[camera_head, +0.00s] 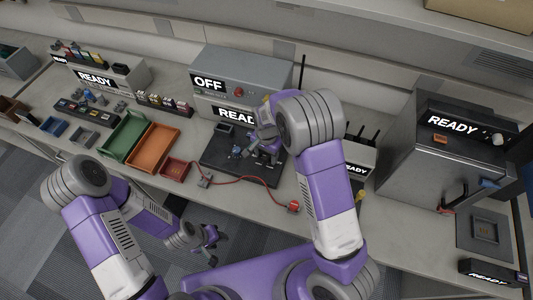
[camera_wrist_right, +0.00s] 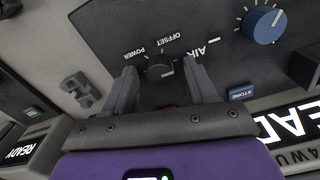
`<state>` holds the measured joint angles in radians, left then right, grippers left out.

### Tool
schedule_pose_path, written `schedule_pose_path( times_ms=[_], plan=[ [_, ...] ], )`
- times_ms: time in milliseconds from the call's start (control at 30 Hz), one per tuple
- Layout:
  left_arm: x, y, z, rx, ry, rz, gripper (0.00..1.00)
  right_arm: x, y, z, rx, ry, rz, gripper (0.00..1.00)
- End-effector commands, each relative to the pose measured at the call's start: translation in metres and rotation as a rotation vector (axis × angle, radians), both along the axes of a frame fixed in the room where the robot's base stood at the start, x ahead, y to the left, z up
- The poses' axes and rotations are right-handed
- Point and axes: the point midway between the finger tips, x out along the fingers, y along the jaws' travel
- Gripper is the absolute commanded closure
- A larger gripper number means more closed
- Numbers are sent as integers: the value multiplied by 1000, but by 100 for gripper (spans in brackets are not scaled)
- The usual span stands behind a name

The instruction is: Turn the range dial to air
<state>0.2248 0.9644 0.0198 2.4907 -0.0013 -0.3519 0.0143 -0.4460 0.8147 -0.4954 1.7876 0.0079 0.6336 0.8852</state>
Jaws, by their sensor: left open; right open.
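The small dark dial (camera_wrist_right: 160,69) is on a grey panel (camera_wrist_right: 110,20) in the right wrist view. The words POWER, OFFSET and AIR are printed around it, AIR to its upper right. A pale mark shows on the dial, but I cannot tell clearly which word it points at. My right gripper (camera_wrist_right: 163,78) is open, with one finger on each side of the dial; I cannot tell if they touch it. In the head view my right gripper (camera_head: 262,143) is over the black bench unit, and the dial is hidden. My left gripper (camera_head: 210,238) is open and empty in front of the bench.
A larger blue knob (camera_wrist_right: 263,25) and a blue STORE button (camera_wrist_right: 242,92) are on the same panel. The grey OFF box (camera_head: 240,75) stands behind. Green (camera_head: 107,148) and orange (camera_head: 138,160) trays lie left. A red cable (camera_head: 245,180) runs along the front.

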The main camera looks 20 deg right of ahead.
Motion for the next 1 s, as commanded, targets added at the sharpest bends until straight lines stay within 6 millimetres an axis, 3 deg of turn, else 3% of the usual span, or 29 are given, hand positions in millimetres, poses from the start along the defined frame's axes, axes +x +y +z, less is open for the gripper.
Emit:
schedule_pose_path(
  times_ms=[167,533,1000],
  plan=[
    [0,0,3,0,0,0,57,1,0,14,1,-4,1,43],
    [0,0,14,0,0,0,57,1,0,70,1,-2,0,43],
    [0,0,14,0,0,0,57,0,0,76,0,0,0,43]
  ],
)
